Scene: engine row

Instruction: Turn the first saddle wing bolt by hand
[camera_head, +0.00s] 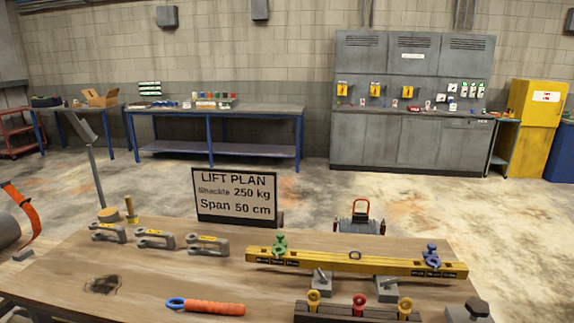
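A yellow lifting beam (350,261) lies across the right part of the wooden table (150,275). A green fitting (280,245) sits on the beam near its left end, and a blue fitting (431,257) sits near its right end. I cannot tell which part is the first saddle wing bolt, and no wing shape is clear at this size. A grey support block with a small handle (322,277) stands under the beam at left, and another grey block (386,290) at right. My gripper is not in view.
A lift plan sign (234,194) stands at the table's back, reading shackle 250 kg and span 50 cm. Several grey shackles (155,238) lie at left. An orange-handled tool (206,307) lies at front. A dark rack (345,314) with several coloured eye bolts stands before the beam.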

